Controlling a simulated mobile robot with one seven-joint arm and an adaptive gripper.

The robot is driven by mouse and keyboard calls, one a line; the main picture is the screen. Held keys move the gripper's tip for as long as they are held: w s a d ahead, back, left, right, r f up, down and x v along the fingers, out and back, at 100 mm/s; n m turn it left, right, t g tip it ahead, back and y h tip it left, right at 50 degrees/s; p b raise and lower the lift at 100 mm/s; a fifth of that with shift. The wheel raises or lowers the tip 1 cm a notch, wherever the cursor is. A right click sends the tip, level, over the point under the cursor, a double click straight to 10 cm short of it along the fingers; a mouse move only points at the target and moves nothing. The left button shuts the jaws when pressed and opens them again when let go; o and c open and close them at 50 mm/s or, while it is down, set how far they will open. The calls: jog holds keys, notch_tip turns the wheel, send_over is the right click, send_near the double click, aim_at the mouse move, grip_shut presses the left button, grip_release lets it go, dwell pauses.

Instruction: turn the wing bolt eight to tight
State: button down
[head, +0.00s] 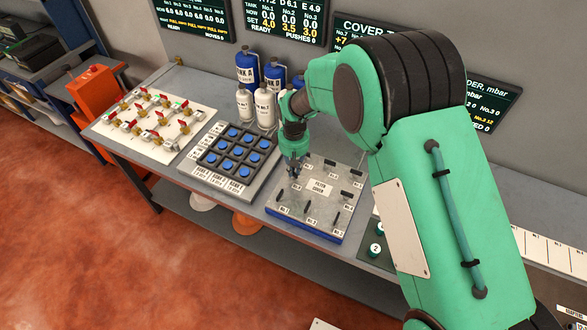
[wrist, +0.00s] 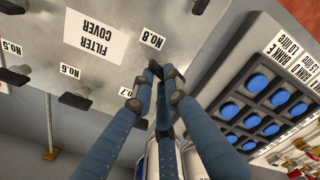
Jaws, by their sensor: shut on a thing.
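The filter cover (head: 318,204) is a grey plate on a blue base, with black wing bolts around its edge. My gripper (head: 293,170) points down at the cover's left edge. In the wrist view my gripper's blue fingers (wrist: 156,88) are closed together beside the No.8 label (wrist: 152,39). They are shut on wing bolt eight, which the fingertips hide almost wholly. The No.7 label (wrist: 108,94) is partly covered by a finger. The No.6 wing bolt (wrist: 75,100) stands clear to the left. How tight bolt eight is cannot be seen.
A tray of blue buttons (head: 232,148) sits just left of the cover. Bottles (head: 264,105) stand behind it. A valve panel (head: 152,122) is farther left. Wall displays (head: 285,20) hang above; my arm hides part of the cover display and the bench's right side.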

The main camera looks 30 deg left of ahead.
aim_at(294, 172)
jog(key=m, duration=0.6)
jog(key=shift+s+d+m, duration=0.1)
jog(key=shift+d+m, duration=0.05)
jog(key=shift+m, duration=0.15)
jog(key=m, duration=0.6)
jog(key=shift+s, duration=0.1)
jog(key=c, duration=1.7)
grip_release()
jog(key=shift+c, duration=0.2)
notch_tip(294, 172, up, 12)
